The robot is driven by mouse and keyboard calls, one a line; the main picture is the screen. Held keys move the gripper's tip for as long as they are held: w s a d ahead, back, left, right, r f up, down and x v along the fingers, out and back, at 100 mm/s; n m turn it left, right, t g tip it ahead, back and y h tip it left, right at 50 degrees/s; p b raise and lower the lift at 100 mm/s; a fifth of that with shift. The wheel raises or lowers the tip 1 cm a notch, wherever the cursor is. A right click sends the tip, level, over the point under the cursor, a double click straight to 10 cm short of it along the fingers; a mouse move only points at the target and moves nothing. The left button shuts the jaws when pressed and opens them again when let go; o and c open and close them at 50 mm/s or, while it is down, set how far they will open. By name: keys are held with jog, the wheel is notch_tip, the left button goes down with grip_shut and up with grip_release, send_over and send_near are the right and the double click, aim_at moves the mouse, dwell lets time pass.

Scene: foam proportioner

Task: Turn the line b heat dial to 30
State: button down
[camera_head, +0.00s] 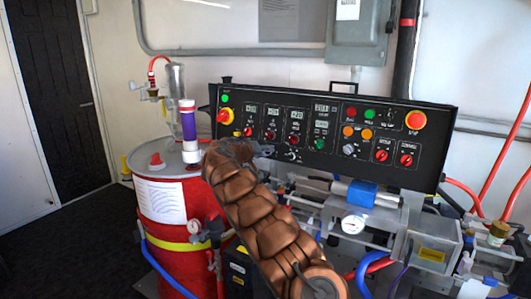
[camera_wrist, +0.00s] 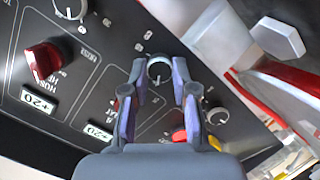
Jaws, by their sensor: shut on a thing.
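A black control panel (camera_head: 340,133) stands across the middle of the head view. My gripper (camera_head: 261,151) is at its lower left edge, below the red knobs. In the wrist view my gripper (camera_wrist: 159,82) has its two purple-padded fingers on either side of a small dial (camera_wrist: 160,68) with a pale ring, and is shut on it. Scale marks show around this dial, but I cannot read its name or exact setting. Two displays (camera_wrist: 40,101) reading +20 show at lower left. In the head view my gripper and arm hide the held dial.
A similar dial (camera_wrist: 70,8) and a red knob (camera_wrist: 42,57) lie to the left in the wrist view, and another dial (camera_wrist: 217,115) sits close by at right. A red drum (camera_head: 165,205) stands left of my arm. Pipes and a gauge (camera_head: 353,223) lie below the panel.

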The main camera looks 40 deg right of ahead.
jog(key=shift+a+f+n, duration=0.1)
jog(key=shift+n, duration=0.2)
jog(key=n, duration=0.5)
jog(key=n+h, duration=0.1)
jog(key=n, duration=0.4)
jog(key=shift+w+f+n+g+h+b, duration=0.1)
jog(key=shift+n+g+h+b, duration=0.2)
jog(key=shift+n, duration=0.1)
dwell(0.5)
jog(key=c, duration=0.9)
grip_release()
